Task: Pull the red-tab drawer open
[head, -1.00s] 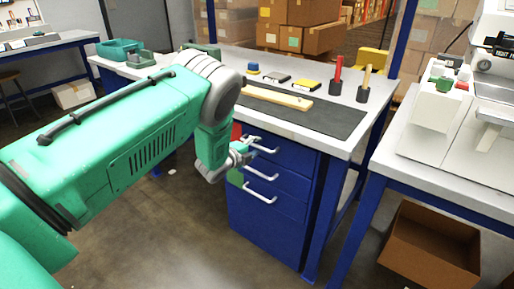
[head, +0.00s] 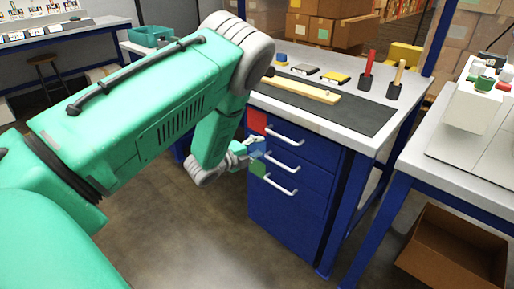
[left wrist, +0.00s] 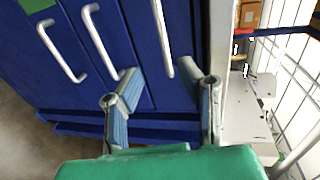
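The red tab (head: 257,121) is on the top drawer of the blue cabinet, left of that drawer's white handle (head: 286,137). The drawer looks shut. My left gripper (head: 256,148) is in front of the cabinet, just below the red tab and beside the blue tab of the middle drawer. In the left wrist view my left gripper (left wrist: 160,70) is open and empty. The top handle (left wrist: 161,40) appears between its fingertips there; whether they touch it I cannot tell. The red tab is not seen in that view. My right gripper is not in view.
Below are the middle handle (head: 286,164) and the bottom handle (head: 281,187), with a green tab (head: 258,168). The worktop holds a dark mat (head: 345,112), a wooden bar and tools. An open cardboard box (head: 455,245) stands right. The floor before the cabinet is clear.

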